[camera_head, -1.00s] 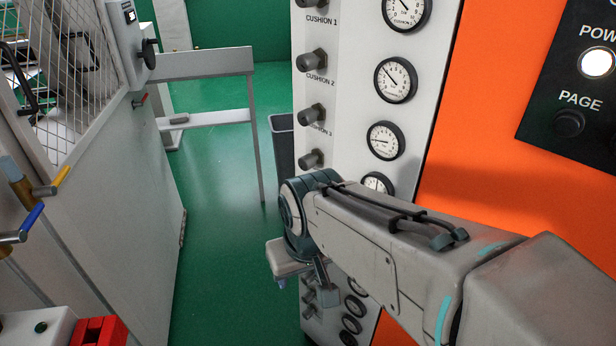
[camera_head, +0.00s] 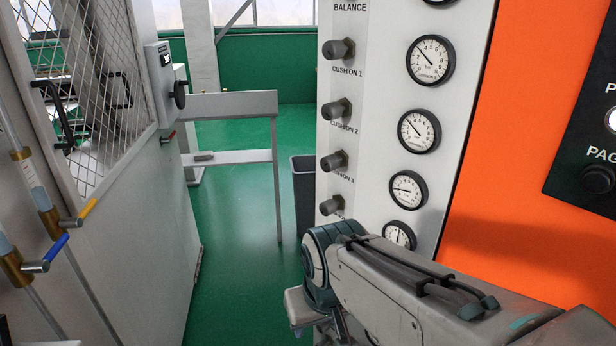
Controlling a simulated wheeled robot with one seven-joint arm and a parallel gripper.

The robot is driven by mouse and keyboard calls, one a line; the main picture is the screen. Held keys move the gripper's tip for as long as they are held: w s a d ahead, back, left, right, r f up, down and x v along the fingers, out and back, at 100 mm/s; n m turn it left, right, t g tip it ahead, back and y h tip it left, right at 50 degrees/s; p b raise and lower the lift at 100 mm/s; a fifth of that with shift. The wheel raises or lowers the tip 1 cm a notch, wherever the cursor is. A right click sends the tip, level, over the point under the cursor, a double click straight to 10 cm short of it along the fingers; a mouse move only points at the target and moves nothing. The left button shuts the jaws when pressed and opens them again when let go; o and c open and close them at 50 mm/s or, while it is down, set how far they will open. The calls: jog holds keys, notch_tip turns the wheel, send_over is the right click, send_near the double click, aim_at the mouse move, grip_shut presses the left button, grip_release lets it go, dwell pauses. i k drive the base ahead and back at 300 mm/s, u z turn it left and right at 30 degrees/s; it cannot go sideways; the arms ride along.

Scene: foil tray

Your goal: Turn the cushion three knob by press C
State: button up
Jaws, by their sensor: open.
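The cushion 3 knob (camera_head: 334,161) is a small dark grey round knob on the white panel. Its label, partly legible, sits just below it. The panel (camera_head: 385,75) stands right of the middle, with a column of similar knobs. The end of my arm, with part of my gripper (camera_head: 305,310), is at the bottom middle, below and nearer than the knob. It is apart from the knob in the picture. The fingertips are hidden or too unclear to make out, and I see nothing held. My arm comes in from the lower right and covers the lower panel.
Knobs for cushion 1 (camera_head: 338,49) and cushion 2 (camera_head: 336,109) sit above, and another knob (camera_head: 331,205) below. Round gauges (camera_head: 408,189) line the panel's right side. A dark bin (camera_head: 303,195) stands behind. Left are a grey railing (camera_head: 228,106) and mesh-fronted cabinet; green floor lies between.

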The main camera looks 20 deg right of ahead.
aim_at(329, 164)
jog(key=k, duration=1.25)
jog(key=u, duration=0.15)
jog(key=i, duration=0.85)
